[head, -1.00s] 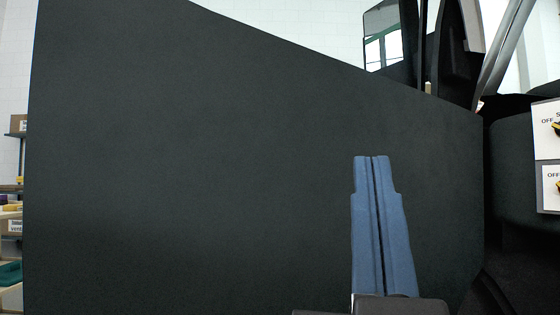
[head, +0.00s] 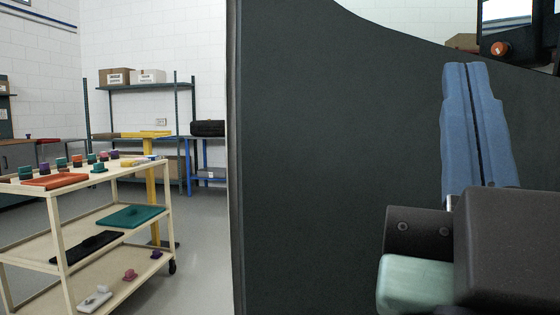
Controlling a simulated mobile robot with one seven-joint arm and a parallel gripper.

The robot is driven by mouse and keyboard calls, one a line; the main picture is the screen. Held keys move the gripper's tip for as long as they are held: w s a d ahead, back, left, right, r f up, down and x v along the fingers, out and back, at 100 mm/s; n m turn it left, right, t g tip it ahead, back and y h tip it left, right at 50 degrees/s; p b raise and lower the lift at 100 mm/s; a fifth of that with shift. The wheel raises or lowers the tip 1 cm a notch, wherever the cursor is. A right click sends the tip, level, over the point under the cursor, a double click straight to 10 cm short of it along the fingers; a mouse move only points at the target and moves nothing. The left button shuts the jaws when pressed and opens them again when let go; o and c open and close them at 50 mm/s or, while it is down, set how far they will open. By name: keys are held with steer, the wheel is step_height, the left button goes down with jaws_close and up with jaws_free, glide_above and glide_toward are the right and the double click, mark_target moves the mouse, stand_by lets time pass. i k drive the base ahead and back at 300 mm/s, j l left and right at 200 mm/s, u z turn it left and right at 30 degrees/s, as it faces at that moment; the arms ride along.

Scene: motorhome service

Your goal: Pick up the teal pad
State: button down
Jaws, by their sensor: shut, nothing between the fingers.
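A cream trolley (head: 108,233) stands at the left in the head view. A small teal piece with a raised knob (head: 99,168) sits on its top shelf. A larger flat teal slab (head: 130,217) lies on the middle shelf. I cannot tell for sure which of these is the teal pad. My gripper (head: 466,66) is at the right, pointing up, its blue fingers shut together and empty. It is far from the trolley, in front of a dark panel.
The large dark panel (head: 330,160) fills the middle and right. An orange-red tray (head: 56,182) and several small coloured pieces share the trolley's top. A dark slab (head: 88,247) lies on the middle shelf. Shelving with boxes (head: 147,76) stands behind. Grey floor (head: 205,230) is clear between trolley and panel.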

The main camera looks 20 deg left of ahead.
mark_target(99, 167)
steer(key=j+u, duration=0.25)
steer(key=j, duration=0.5)
steer(key=j+u, duration=0.25)
steer(key=j, duration=0.55)
steer(key=j+u, duration=0.2)
steer(key=j, duration=0.55)
steer(key=i+j+u, duration=0.15)
steer(key=i+u, duration=0.3)
steer(key=i, duration=0.4)
steer(key=i+l+u, duration=0.1)
steer(key=i+u, duration=0.35)
steer(key=i, duration=0.4)
steer(key=i+l+u, duration=0.1)
steer(key=i+l, duration=0.35)
steer(key=l, duration=0.3)
steer(key=i+l+u, duration=0.15)
steer(key=l, duration=0.25)
steer(key=i+l+u, duration=0.1)
steer(key=i+l, duration=0.15)
steer(key=l, duration=0.15)
